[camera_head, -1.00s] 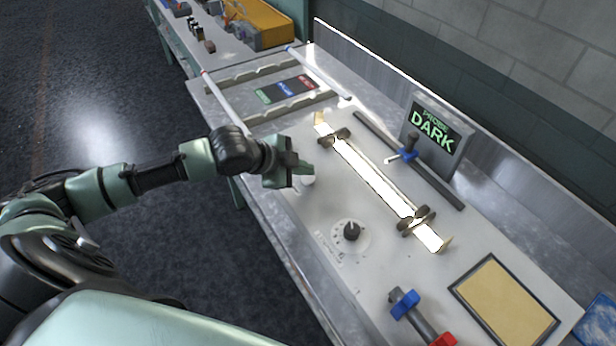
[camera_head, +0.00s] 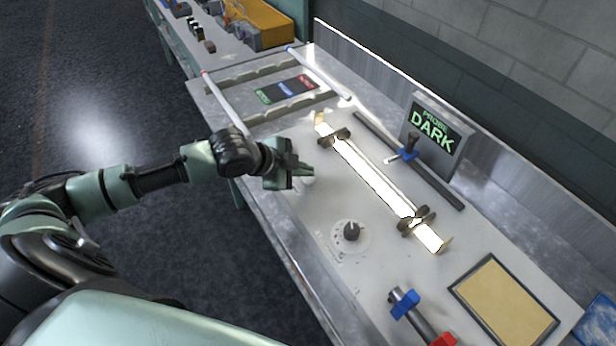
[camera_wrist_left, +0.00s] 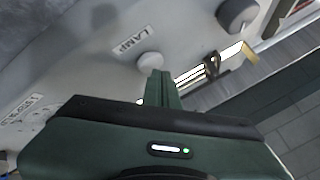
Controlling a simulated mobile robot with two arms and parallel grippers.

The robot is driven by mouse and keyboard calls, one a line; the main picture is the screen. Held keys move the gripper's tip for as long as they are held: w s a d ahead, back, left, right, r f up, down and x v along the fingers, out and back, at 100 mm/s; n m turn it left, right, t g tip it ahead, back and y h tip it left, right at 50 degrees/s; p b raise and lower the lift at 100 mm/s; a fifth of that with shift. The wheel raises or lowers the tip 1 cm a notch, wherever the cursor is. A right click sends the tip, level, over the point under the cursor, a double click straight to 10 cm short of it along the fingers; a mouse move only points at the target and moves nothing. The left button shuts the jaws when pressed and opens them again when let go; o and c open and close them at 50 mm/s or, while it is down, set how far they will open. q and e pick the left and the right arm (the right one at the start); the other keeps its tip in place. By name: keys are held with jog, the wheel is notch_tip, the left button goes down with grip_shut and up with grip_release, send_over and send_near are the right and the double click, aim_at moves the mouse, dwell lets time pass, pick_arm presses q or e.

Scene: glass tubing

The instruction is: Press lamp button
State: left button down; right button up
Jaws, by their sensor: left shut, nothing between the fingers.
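The lamp button is a round whitish button (camera_wrist_left: 149,61) beside a "LAMP" label (camera_wrist_left: 132,42) in the left wrist view. In the head view the button (camera_head: 307,181) shows partly, just right of my left gripper. My left gripper (camera_head: 304,171) is shut and empty, with its fingertips close above the button. In the left wrist view its closed fingers (camera_wrist_left: 157,82) reach up to the button's lower edge; I cannot tell whether they touch it. The lamp tube (camera_head: 378,183) glows bright white across the bench. My right gripper is not in view.
A black dial (camera_head: 351,231) stands on the panel in front of the tube. A display (camera_head: 434,135) reading "DARK" stands behind a dark rail (camera_head: 437,184) with a blue clamp. A tan pad (camera_head: 504,304) lies at right, near a blue-and-red tool (camera_head: 420,318).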

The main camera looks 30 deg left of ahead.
aim_at(305, 180)
pick_arm(q)
jog(key=shift+f, duration=0.45)
dwell(0.5)
jog(key=shift+r+p, duration=0.7)
jog(key=shift+p, duration=0.2)
jog(key=shift+r, duration=0.1)
notch_tip(305, 180, up, 6)
jog(key=p, duration=0.6)
jog(key=shift+p, duration=0.35)
